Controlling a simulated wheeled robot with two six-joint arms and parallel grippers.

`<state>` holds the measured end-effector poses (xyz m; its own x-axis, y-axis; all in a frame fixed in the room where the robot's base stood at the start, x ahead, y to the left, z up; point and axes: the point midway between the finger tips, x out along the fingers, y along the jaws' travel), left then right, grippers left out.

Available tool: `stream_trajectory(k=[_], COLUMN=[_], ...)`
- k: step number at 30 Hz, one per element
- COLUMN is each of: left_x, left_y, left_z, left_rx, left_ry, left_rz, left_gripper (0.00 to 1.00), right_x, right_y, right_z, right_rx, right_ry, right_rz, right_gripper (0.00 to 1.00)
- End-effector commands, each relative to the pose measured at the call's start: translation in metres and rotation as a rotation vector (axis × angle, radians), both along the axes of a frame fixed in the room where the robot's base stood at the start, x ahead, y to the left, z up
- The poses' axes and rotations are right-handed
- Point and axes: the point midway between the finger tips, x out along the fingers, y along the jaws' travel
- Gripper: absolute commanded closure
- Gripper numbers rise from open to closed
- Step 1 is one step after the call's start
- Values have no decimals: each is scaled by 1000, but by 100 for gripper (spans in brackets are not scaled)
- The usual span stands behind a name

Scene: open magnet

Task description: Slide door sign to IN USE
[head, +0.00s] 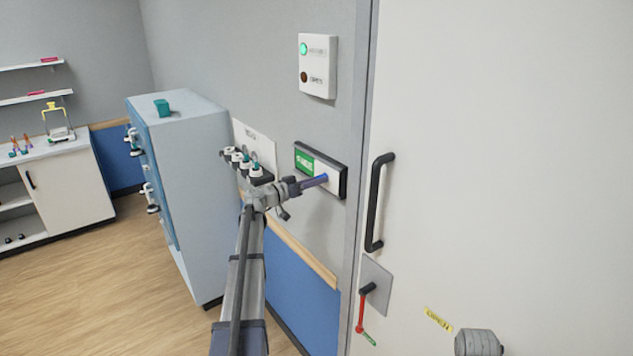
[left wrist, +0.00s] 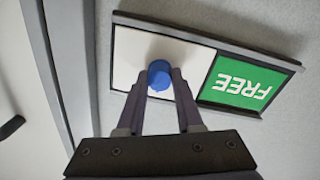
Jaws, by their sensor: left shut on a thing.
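The door sign (head: 306,165) is a dark-framed plate on the wall left of the door. Its left part shows a green FREE panel; its right part is a white slider. In the left wrist view the sign appears turned over, with the green FREE panel (left wrist: 243,82) at the right and the white slider (left wrist: 135,50) at the left. A blue knob (left wrist: 160,75) stands on the white slider. My left gripper (head: 322,180) reaches the sign's right part and is shut on the blue knob, one finger on each side. My right gripper is not clearly in view.
The white door (head: 500,150) has a black handle (head: 378,203) and a red lever (head: 361,312). An indicator box (head: 318,67) with a lit green lamp is above the sign.

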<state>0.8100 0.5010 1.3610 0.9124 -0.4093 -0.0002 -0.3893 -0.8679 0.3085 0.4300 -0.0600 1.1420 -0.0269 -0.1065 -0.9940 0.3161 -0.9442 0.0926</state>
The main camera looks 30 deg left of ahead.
Motion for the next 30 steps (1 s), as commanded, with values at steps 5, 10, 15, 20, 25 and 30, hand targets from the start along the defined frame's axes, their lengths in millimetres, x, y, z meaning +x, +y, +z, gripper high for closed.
stream_trajectory(k=[5,10,15,20,25,30], left_x=[0,0,3,15,35,51], left_y=[0,0,6,32,77,118], left_z=[0,0,0,0,0,0], left_rx=[0,0,0,0,0,0], left_ry=[0,0,0,0,-1,-1], left_rz=[0,0,0,2,3,1], left_gripper=[100,100,100,100,100,100], right_x=[0,0,0,0,0,0], right_y=[0,0,0,0,0,0], right_z=[0,0,0,0,0,0], right_rx=[0,0,0,0,0,0], right_ry=[0,0,0,0,0,0], right_rz=[0,0,0,0,0,0], right_gripper=[50,50,50,50,50,50])
